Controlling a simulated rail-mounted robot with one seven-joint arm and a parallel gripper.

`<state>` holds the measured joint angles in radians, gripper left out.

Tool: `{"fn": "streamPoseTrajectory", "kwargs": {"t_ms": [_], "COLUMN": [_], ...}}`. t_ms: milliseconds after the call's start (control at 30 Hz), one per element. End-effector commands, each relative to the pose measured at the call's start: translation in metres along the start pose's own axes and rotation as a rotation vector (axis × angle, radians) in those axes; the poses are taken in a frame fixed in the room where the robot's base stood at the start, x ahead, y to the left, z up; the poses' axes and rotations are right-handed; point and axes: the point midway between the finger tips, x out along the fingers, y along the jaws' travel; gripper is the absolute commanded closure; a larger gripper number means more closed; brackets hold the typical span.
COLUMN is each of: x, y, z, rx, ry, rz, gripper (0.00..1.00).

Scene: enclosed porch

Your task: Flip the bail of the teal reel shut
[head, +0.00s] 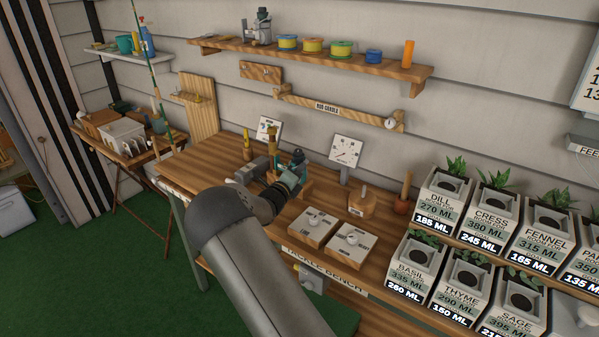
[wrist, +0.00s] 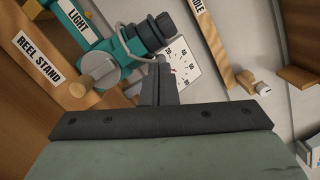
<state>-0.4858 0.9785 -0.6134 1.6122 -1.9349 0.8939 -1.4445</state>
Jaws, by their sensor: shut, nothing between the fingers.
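The teal reel (wrist: 118,55) is mounted on the wooden reel stand (wrist: 45,70), with its dark spool (wrist: 152,32) toward the dial card. A thin light-grey wire, apparently the bail (wrist: 122,24), curves beside the spool. I cannot tell from its angle whether it is open or shut. In the head view the reel (head: 297,158) sits on the bench just beyond my arm, partly hidden by it. My gripper (wrist: 160,72) is shut and empty, its fingertips close beside the spool and the wire's near end. I cannot tell whether they touch.
A dial card (head: 345,150) stands behind the reel. Two square boxes with knobs (head: 313,227) and a wooden block (head: 362,203) sit to the right on the tackle bench. A rod cradle (head: 335,108) and a shelf of spools (head: 310,50) are on the wall.

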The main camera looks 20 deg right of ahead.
Motion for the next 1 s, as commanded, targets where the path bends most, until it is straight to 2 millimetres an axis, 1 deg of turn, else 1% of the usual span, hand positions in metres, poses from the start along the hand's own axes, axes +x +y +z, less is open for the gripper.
{"fn": "streamPoseTrajectory", "kwargs": {"t_ms": [533, 667, 767, 867, 900, 933, 1000], "x": [0.000, -0.002, -0.009, -0.021, -0.026, -0.036, -0.053], "y": [-0.001, -0.001, -0.003, -0.007, -0.009, -0.005, -0.005], "z": [0.001, -0.002, -0.008, -0.018, -0.023, -0.022, -0.021], "rx": [0.000, -0.001, -0.004, -0.003, -0.004, -0.001, 0.000], "ry": [0.000, 0.001, 0.003, 0.006, 0.008, 0.005, 0.003], "rz": [0.000, 0.001, 0.001, -0.001, -0.001, 0.001, 0.000], "gripper": [1.00, 1.00, 1.00, 1.00, 1.00, 1.00, 1.00]}}
